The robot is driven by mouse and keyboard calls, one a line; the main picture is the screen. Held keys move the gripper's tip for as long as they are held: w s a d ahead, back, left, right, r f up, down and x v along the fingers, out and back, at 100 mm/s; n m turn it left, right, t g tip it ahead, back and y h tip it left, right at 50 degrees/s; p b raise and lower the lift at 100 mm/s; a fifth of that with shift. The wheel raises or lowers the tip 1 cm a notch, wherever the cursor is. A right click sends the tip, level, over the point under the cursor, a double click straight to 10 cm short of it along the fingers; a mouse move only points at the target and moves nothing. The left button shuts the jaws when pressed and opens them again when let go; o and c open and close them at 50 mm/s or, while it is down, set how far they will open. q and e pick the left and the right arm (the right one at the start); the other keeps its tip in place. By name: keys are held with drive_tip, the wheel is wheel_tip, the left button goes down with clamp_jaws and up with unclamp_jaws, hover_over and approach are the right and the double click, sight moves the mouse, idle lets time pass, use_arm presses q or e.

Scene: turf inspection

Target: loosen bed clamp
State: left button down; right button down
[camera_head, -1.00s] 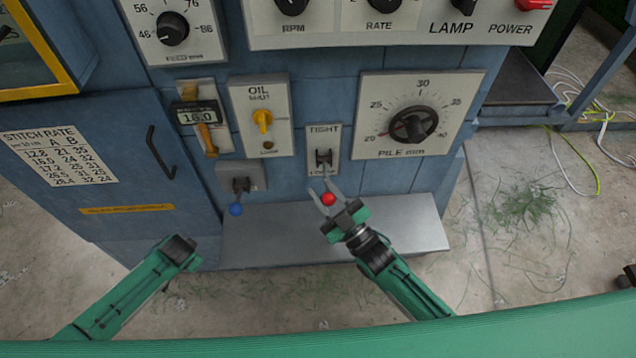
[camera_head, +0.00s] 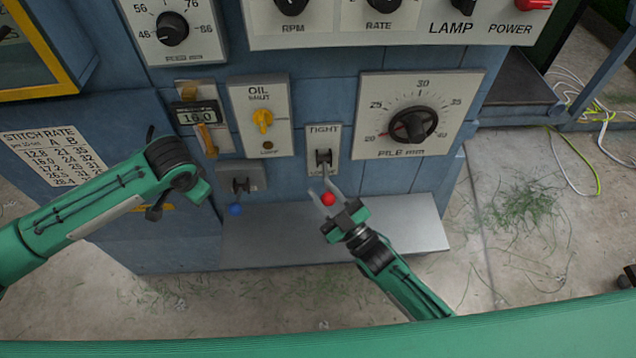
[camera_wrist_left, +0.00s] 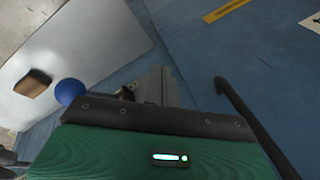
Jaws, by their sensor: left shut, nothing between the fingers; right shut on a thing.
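The clamp lever plate (camera_head: 323,134) is marked TIGHT at its top; the lower word is partly covered. Its lever hangs down and ends in a red knob (camera_head: 328,199). My right gripper (camera_head: 327,197) is shut on the red knob, with its light grey fingers either side of it. My left wrist is raised in front of the cabinet door in the head view, hiding its gripper there. In the left wrist view, my left gripper (camera_wrist_left: 162,82) is shut and empty, its fingers close to the blue knob (camera_wrist_left: 70,92) of another lever.
The blue-knobbed lever (camera_head: 236,209) hangs left of the clamp lever. A grey ledge (camera_head: 400,228) juts out below both. The door handle (camera_wrist_left: 245,115) is near my left gripper.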

drive_tip(key=shift+a, duration=0.1)
use_arm(q)
drive_tip(key=d+r+m+g+h, duration=0.1)
drive_tip(key=d+r+m+h, duration=0.15)
drive_tip(key=d+r, duration=0.4)
drive_tip(key=s+d+r+m+g+h, duration=0.1)
drive_tip(key=d+r+h, duration=0.2)
drive_tip(key=d, duration=0.6)
drive_tip(key=d+r+m+g+h, duration=0.1)
drive_tip(key=d+r+m+h, duration=0.15)
drive_tip(key=d+r, duration=0.4)
use_arm(e)
drive_tip(key=shift+r, duration=0.1)
use_arm(q)
drive_tip(key=d+f+m, duration=0.1)
drive_tip(key=d+f, duration=0.2)
drive_tip(key=f, duration=0.3)
drive_tip(key=s+d+f+m+g+y, duration=0.1)
drive_tip(key=d+f, duration=0.2)
drive_tip(key=f, duration=0.3)
drive_tip(key=shift+s+d+f+m, duration=0.15)
drive_tip(key=shift+s+d+m, duration=0.15)
drive_tip(key=shift+d+m, duration=0.1)
